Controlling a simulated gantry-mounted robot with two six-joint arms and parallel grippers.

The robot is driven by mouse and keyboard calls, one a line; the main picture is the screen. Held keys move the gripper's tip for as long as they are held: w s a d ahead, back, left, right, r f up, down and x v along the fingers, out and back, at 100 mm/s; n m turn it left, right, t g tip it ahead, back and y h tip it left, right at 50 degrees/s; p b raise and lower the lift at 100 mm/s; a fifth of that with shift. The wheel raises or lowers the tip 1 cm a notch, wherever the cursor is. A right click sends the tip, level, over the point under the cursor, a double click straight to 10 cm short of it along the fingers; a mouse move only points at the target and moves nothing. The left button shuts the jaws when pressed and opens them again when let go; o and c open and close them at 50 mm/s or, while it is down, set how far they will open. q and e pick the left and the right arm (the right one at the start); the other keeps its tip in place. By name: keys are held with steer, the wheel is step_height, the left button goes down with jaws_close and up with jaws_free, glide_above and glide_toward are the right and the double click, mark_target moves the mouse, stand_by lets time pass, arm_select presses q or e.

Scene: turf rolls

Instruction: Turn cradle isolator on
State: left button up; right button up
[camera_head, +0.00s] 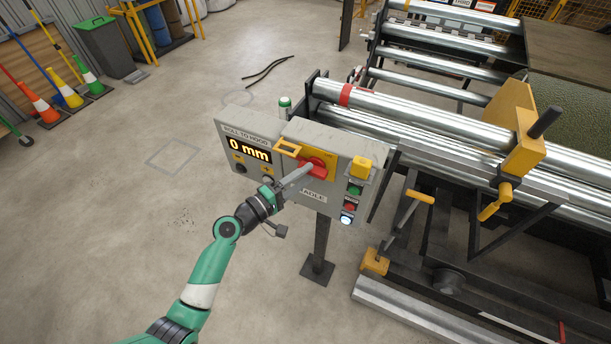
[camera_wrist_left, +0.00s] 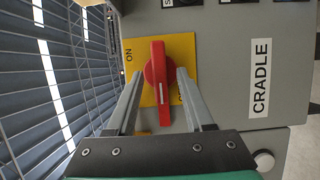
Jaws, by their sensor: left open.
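The cradle isolator is a red rotary handle (camera_head: 318,160) on a yellow plate on the grey panel marked CRADLE (camera_head: 334,150). In the left wrist view the red handle (camera_wrist_left: 158,75) stands lengthwise up the picture, with a white line on its lower part. ON is printed to its left on the yellow plate (camera_wrist_left: 183,48); a partly hidden label is at its lower right. My left gripper (camera_head: 306,170) is open at the handle. Its two fingers (camera_wrist_left: 158,75) lie on either side of the handle; I cannot tell if either touches. My right gripper is not in view.
A display box (camera_head: 240,150) reading 0 mm adjoins the panel on the left. A green button (camera_head: 354,189), a red button and a lit button sit at the panel's right side. Steel rollers (camera_head: 420,115) stand behind and right. Open floor (camera_head: 120,250) lies left.

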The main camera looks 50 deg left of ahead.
arm_select(q)
steer(key=shift+w, duration=0.4)
jaws_close()
